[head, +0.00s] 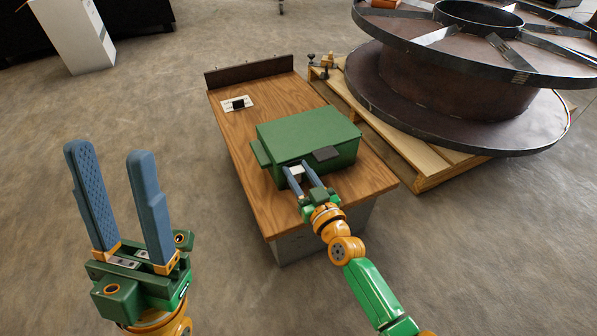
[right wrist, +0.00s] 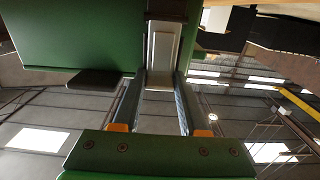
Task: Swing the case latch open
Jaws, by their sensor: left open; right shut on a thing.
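A green case (head: 305,140) sits on a wooden-topped table, its lid down. A light grey metal latch (head: 297,171) is on its front face, toward the left; the latch also shows in the right wrist view (right wrist: 163,55). My right gripper (head: 294,170) is shut on this latch, one finger on each side, hiding part of it. A dark grey tab (head: 326,153) sticks out from the case's front edge, right of the gripper. My left gripper (head: 110,152) is open and empty, well to the left of the table.
The table (head: 228,123) has a dark raised board (head: 250,72) along its back edge. A white plate with a black block (head: 238,104) lies at its back left. The floor left of the table is clear.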

